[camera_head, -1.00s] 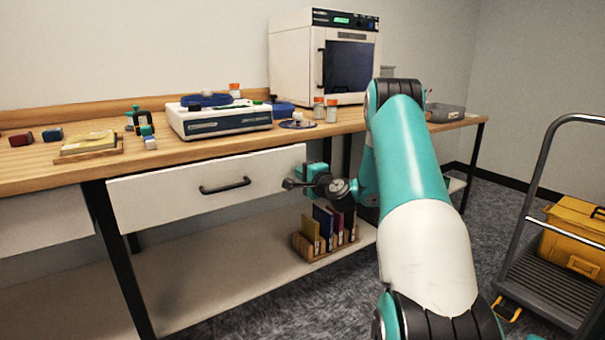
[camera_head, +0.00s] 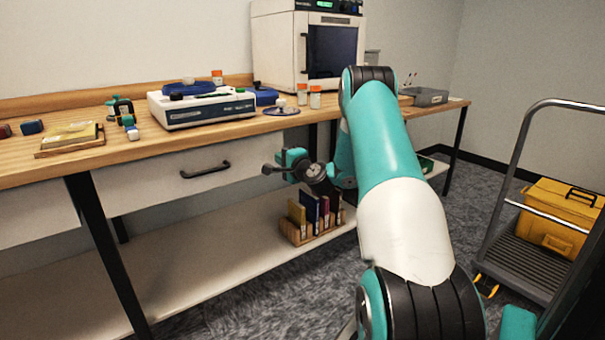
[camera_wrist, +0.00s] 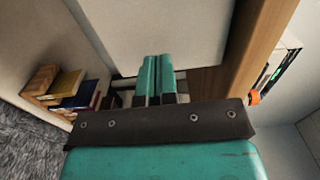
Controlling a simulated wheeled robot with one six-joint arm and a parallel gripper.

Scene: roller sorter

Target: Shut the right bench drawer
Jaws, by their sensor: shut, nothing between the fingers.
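The right bench drawer (camera_head: 150,180) has a white front with a black bar handle (camera_head: 205,170). Its front sits just below the bench top and looks flush or nearly so; I cannot see any gap. My gripper (camera_head: 268,169) is at the right end of this drawer front, to the right of the handle. In the wrist view my gripper's teal fingers (camera_wrist: 155,60) are together and empty, pointing at a white panel (camera_wrist: 155,25), apparently the drawer front. Whether the fingertips touch it I cannot tell.
The wooden bench top (camera_head: 200,140) carries a white device (camera_head: 205,108), a large white oven (camera_head: 285,45) and small items. A book rack (camera_head: 298,232) stands on the lower shelf below my gripper. A trolley (camera_head: 530,245) with a yellow case (camera_head: 570,210) is at right.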

